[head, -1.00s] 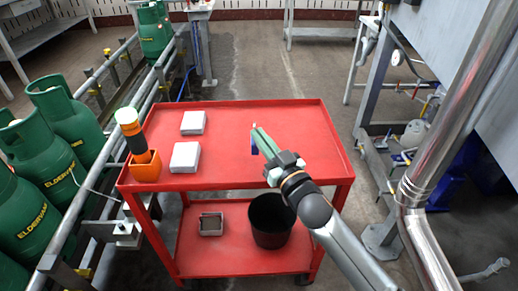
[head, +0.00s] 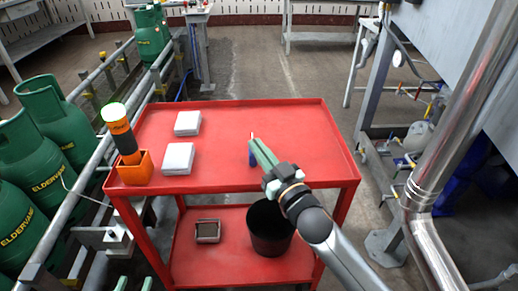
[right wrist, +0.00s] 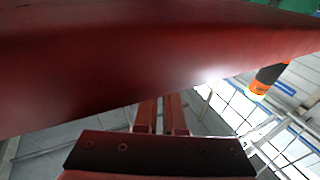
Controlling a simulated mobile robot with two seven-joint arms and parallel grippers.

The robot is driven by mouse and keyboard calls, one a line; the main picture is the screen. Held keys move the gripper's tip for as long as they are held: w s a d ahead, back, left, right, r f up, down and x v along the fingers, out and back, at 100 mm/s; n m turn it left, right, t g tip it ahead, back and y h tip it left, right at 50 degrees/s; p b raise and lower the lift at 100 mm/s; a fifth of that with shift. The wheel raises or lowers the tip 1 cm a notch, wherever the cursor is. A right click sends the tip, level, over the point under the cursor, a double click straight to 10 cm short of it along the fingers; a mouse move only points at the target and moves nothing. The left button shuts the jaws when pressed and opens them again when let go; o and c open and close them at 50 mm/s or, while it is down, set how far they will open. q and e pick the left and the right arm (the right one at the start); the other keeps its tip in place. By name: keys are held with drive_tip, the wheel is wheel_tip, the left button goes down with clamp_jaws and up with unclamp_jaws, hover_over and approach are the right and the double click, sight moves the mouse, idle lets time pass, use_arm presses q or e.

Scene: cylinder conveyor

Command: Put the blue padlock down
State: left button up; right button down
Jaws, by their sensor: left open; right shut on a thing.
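The blue padlock (head: 252,158) shows as a small blue piece at the tips of my right gripper (head: 258,150), over the red cart's top (head: 235,125). My right gripper is shut on it, and its green fingers hide most of it. I cannot tell whether the padlock touches the cart top. In the right wrist view the padlock cannot be made out. My left gripper (head: 134,284) shows only its green fingertips, apart and empty, at the bottom edge of the head view.
Two white boxes (head: 187,123) (head: 178,158) and an orange holder (head: 135,168) with an orange-black tool (head: 120,130) stand on the cart's left side. The lower shelf carries a black bucket (head: 270,228) and a small grey tray (head: 208,231). The cart top's right side is clear.

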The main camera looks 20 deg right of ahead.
use_arm(q)
drive_tip(key=shift+r, duration=0.2)
drive_tip(key=shift+r, duration=0.1)
use_arm(e)
drive_tip(key=c, duration=1)
unclamp_jaws()
drive_tip(key=shift+s, duration=0.15)
drive_tip(key=v, duration=1.2)
use_arm(q)
drive_tip(key=shift+s+f+g, duration=0.15)
drive_tip(key=shift+f, duration=0.4)
drive_tip(key=shift+s+f+g, duration=0.15)
drive_tip(key=shift+f, duration=0.35)
use_arm(e)
drive_tip(key=s+a+f+n+g, duration=0.1)
drive_tip(key=s+a+f+g, duration=0.1)
drive_tip(key=f, duration=0.4)
drive_tip(key=s+a+f+g, duration=0.2)
drive_tip(key=s+f+g, duration=0.1)
drive_tip(key=f, duration=0.4)
drive_tip(key=shift+s+a+f+n+y, duration=0.25)
drive_tip(key=shift+s+a+n+y, duration=0.05)
drive_tip(key=shift+a+n, duration=0.1)
